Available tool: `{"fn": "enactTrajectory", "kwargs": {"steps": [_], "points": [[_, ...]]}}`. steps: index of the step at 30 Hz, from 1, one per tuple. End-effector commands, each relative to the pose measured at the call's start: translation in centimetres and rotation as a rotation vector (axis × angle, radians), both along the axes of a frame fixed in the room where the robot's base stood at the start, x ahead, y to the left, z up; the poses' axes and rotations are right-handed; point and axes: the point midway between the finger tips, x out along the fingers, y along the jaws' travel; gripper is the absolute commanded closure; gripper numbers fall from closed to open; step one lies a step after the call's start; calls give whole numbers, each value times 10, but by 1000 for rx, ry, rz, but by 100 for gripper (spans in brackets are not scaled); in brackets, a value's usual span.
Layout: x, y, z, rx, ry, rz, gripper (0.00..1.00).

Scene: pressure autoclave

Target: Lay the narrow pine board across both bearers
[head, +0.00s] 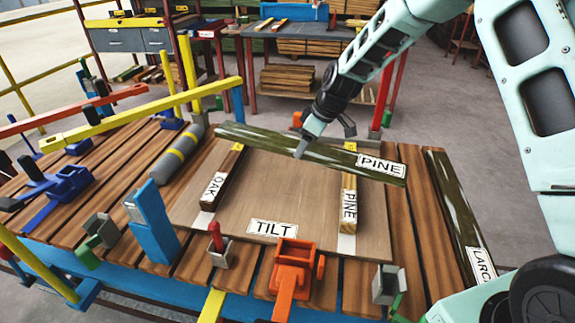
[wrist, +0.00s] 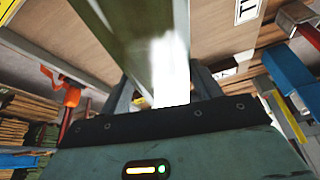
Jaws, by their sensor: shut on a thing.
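The narrow dark green board labelled PINE (head: 330,160) is in my gripper (head: 304,146), which is shut on it near its middle. In the wrist view the board (wrist: 150,45) runs between the jaws, with a bright glare on it. The two bearers lie on a plywood panel labelled TILT (head: 290,205): one marked OAK (head: 222,178) at left, one marked PINE (head: 349,205) at right. The board crosses over the far part of both bearers, its right end reaching past the right bearer. I cannot tell whether it touches them.
A similar green board labelled LARCH (head: 457,220) lies at the right of the slatted bench. An orange clamp (head: 295,262), a blue post (head: 150,222) and a grey roller (head: 178,155) surround the panel. A yellow bar (head: 150,108) crosses the left side.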

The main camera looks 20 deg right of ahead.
Motion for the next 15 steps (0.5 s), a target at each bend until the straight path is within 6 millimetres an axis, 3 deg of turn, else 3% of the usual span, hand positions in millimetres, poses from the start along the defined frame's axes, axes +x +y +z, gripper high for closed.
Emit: {"fn": "enactTrajectory", "kwargs": {"steps": [3, 6, 10, 15], "points": [[4, 33, 9, -5, -10, 134, 76], [4, 47, 11, -10, -13, 199, 76], [4, 54, 1, -11, -12, 232, 76], [4, 54, -30, -11, -12, 233, 76]]}}
